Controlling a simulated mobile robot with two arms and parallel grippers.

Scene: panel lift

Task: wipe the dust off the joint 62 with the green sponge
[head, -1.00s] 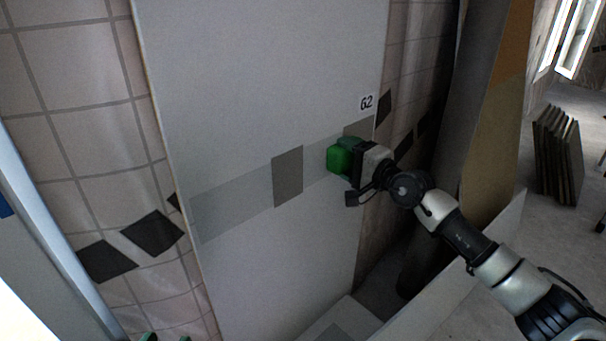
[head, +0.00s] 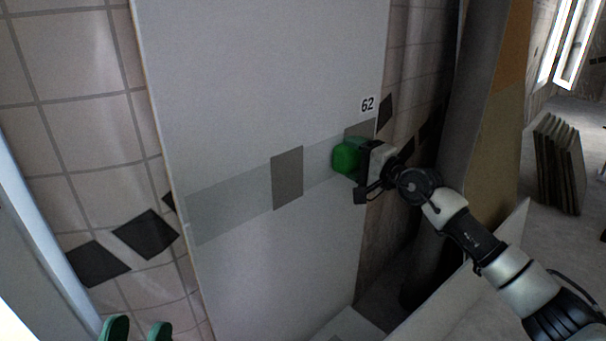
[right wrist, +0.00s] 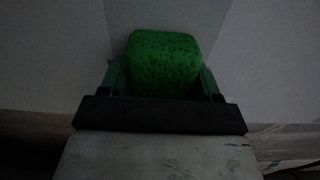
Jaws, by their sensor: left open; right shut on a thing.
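The joint is a grey band (head: 228,205) running across the pale panel, under a "62" label (head: 367,104). Two darker grey patches of dust lie on it: one mid-band (head: 287,178), one at the right end (head: 361,128), partly hidden by the sponge. My right gripper (head: 361,158) is shut on the green sponge (head: 345,157) at the band's right part; I cannot tell if the sponge touches the panel. In the right wrist view the sponge (right wrist: 162,62) sits between the fingers. My left gripper (head: 137,330) is open and empty at the bottom left.
The pale panel (head: 255,75) stands against a tiled wall (head: 75,60) with black diamond tiles. A grey column and brown board (head: 490,130) stand right of it. Several boards (head: 558,165) lean further right on open floor.

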